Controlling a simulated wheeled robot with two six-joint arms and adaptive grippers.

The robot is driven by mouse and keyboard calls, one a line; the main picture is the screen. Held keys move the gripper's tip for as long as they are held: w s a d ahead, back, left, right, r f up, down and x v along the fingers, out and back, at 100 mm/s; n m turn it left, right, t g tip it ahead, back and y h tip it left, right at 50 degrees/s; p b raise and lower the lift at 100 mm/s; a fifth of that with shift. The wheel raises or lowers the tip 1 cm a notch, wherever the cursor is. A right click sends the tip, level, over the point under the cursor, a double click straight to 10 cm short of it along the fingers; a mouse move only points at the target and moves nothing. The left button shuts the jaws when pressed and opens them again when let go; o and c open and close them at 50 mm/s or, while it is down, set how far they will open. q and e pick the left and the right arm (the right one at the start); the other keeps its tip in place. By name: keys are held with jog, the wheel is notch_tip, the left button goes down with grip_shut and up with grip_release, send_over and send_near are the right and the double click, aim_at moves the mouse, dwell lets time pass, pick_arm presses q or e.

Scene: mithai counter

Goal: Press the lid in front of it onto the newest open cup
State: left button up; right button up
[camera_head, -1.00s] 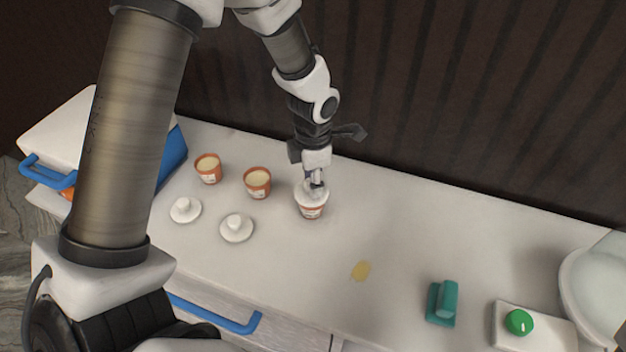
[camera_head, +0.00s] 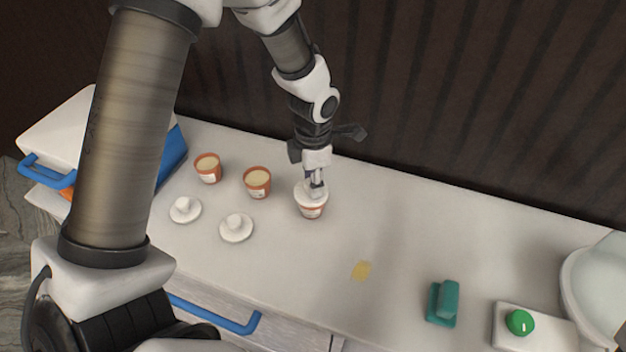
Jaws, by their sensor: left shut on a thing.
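Three orange cups stand in a row on the white counter. The left cup (camera_head: 208,169) and the middle cup (camera_head: 257,183) are open, with pale yellow contents. The right cup (camera_head: 311,212) has a white lid (camera_head: 302,196) on its top. My left gripper (camera_head: 316,190) points down and is shut on the knob of that lid. The fingers partly hide the lid, and I cannot tell if it is fully seated. Two knobbed white lids lie on the counter, one in front of the left cup (camera_head: 185,209) and one in front of the middle cup (camera_head: 236,228). My right gripper is not in view.
A teal block-like thing (camera_head: 442,302) and a green button on a white base (camera_head: 519,322) stand at the right front, near a pale rounded vessel (camera_head: 598,285). A white box with a blue handle (camera_head: 45,172) is at the left.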

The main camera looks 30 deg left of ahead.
pick_arm(q)
jog(key=shift+f, duration=0.1)
dwell(0.5)
jog(key=o, duration=1.3)
jog(key=shift+r+p, duration=2.65)
jog(key=shift+r, duration=0.9)
grip_shut()
